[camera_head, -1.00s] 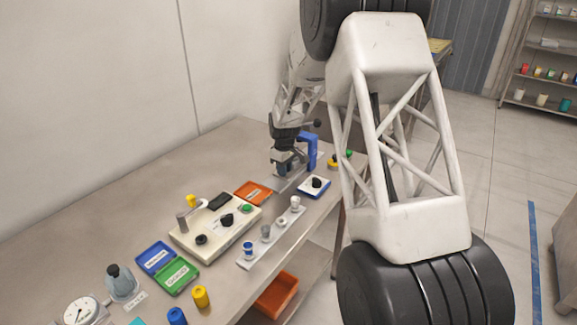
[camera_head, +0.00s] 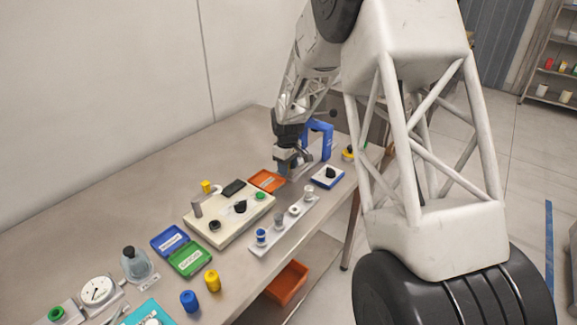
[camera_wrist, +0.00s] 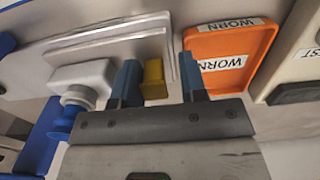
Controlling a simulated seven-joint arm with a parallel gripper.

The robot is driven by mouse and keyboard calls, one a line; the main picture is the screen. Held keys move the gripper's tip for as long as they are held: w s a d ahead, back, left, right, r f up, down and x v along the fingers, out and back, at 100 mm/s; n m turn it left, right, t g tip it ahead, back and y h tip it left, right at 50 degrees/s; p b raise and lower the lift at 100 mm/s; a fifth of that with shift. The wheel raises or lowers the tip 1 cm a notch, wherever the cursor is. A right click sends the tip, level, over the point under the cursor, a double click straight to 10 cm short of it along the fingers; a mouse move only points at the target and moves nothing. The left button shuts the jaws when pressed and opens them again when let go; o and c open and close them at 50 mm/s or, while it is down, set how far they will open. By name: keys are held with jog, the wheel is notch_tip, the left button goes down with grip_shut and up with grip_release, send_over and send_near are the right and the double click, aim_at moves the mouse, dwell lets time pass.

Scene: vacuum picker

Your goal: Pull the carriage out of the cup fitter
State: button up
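The cup fitter is at the far end of the bench, with a blue arch frame (camera_head: 322,135) and metal rails (camera_wrist: 105,45). A pale grey block with a blue cup-shaped end, which looks like the carriage (camera_wrist: 82,80), lies by the rails in the wrist view. A yellow block (camera_wrist: 153,78), probably its handle, is beside it. My gripper (camera_wrist: 160,82) is open, its dark blue fingers on either side of the yellow block. The block is nearer the left finger; I cannot tell whether they touch. In the head view my gripper (camera_head: 287,167) is low beside the blue frame and hides the carriage.
An orange WORN tray (camera_head: 267,181) is close beside my gripper; it also shows in the wrist view (camera_wrist: 232,25). A cream test board (camera_head: 215,208), a cup rail (camera_head: 283,228) and a blue-edged pad with a black knob (camera_head: 327,177) stand nearby. The bench's left rear is clear.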

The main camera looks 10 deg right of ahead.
jog(key=shift+o, duration=0.4)
jog(key=shift+r, duration=0.1)
jog(key=shift+r, duration=3.8)
jog(key=s+d+r+m, duration=0.2)
jog(key=s+r, duration=0.3)
jog(key=s, duration=0.3)
jog(key=s+d+r+m+t, duration=0.1)
jog(key=s+r, duration=0.4)
jog(key=s, duration=0.4)
jog(key=s+d+r+m, duration=0.2)
jog(key=s+r, duration=0.3)
jog(key=s, duration=0.3)
jog(key=s+d+m, duration=0.1)
jog(key=s+m, duration=0.1)
jog(key=s, duration=1.1)
jog(key=s+d+m+t, duration=0.1)
jog(key=s+m, duration=0.1)
jog(key=s, duration=1.1)
jog(key=shift+s+d+f+t, duration=0.15)
jog(key=shift+s+d+t, duration=0.1)
jog(key=shift+d+t, duration=0.05)
